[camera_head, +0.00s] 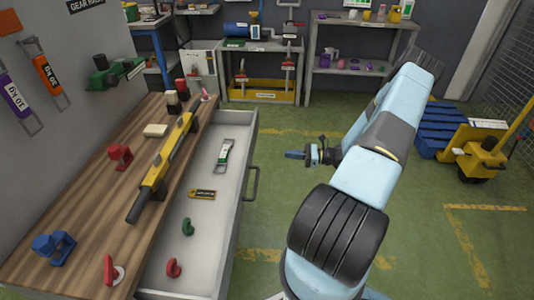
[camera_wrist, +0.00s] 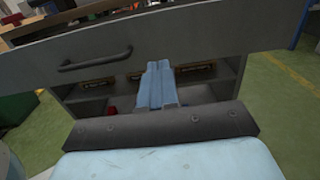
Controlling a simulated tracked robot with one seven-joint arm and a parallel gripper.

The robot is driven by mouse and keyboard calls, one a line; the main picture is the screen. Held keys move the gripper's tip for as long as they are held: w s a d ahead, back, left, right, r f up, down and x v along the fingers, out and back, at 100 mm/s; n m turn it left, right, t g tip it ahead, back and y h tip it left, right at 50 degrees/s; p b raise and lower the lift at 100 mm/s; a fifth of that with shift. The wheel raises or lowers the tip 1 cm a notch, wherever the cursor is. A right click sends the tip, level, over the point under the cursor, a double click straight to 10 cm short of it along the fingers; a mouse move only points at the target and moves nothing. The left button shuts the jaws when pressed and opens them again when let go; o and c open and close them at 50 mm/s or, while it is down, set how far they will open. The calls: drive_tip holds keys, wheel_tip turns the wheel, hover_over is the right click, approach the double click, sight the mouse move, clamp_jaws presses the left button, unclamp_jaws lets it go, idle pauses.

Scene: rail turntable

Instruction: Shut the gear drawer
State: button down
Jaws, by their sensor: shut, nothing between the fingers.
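The gear drawer (camera_head: 218,197) is pulled out from under the wooden bench top in the head view. It holds a strap-like tool, a yellow and black item and green and red hook-shaped pieces. Its dark handle (camera_head: 252,184) is on the right-hand front face. My gripper (camera_head: 290,154) is to the right of the drawer front, apart from it, near the handle's far end. In the wrist view my gripper's blue fingers (camera_wrist: 158,84) are together and empty. The grey drawer front (camera_wrist: 170,50) spans the top there, with the handle (camera_wrist: 95,59) left of the fingers.
The wooden bench top (camera_head: 90,187) carries a yellow level-like tool (camera_head: 163,165) and red and blue pieces. Shelves (camera_head: 355,60) stand at the back. Green floor lies open beside the drawer.

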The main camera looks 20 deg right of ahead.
drive_tip(key=x, duration=1.3)
drive_tip(key=shift+w+a, duration=0.15)
drive_tip(key=shift+a, duration=0.15)
